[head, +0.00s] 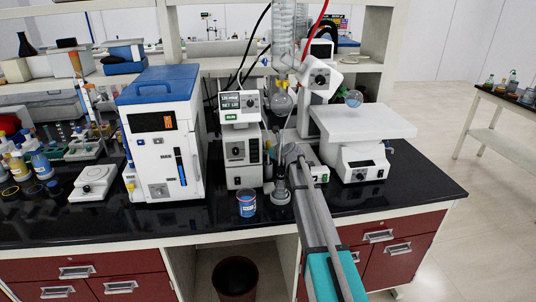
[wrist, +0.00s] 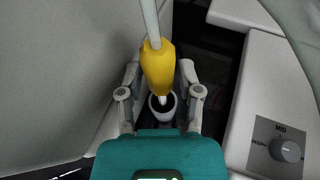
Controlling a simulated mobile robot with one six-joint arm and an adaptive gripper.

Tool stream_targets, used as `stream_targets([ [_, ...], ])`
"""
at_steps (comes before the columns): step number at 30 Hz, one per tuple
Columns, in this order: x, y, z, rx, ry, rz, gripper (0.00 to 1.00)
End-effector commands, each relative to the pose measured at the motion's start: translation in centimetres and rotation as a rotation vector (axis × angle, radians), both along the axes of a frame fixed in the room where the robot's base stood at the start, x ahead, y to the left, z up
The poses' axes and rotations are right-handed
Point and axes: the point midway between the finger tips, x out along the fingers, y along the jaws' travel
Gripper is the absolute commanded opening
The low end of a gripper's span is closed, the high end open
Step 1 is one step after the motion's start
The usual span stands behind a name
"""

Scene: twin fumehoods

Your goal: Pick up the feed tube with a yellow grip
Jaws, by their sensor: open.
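The feed tube (wrist: 150,22) is a pale tube with a yellow grip (wrist: 158,68). In the wrist view it comes down from the top edge, and its pale lower tip is over or in the mouth of a small white round holder (wrist: 170,108). My gripper (wrist: 160,80) is open, with one finger on each side of the yellow grip. I cannot tell whether either finger touches it. In the head view my arm reaches over the bench to the glassware, and its end (head: 289,152) is partly hidden there; the yellow grip is not clear in that view.
A rotary evaporator (head: 322,78) with glassware and hoses stands around my arm's end. A white control unit (head: 241,140) and a blue-topped white box (head: 162,135) stand left. A blue-labelled beaker (head: 246,204) is near the front edge. A dial (wrist: 287,149) is close at right.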

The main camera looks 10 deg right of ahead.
Motion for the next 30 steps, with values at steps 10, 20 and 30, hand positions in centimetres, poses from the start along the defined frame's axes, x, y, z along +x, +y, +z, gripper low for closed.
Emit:
stream_targets([
  [10,-0.01,-0.08,0.00,0.000,0.000,-0.001,0.31],
  [20,0.00,-0.14,0.00,0.000,0.000,-0.001,0.00],
  [30,-0.01,-0.19,0.44,0.000,0.000,-0.002,0.00],
])
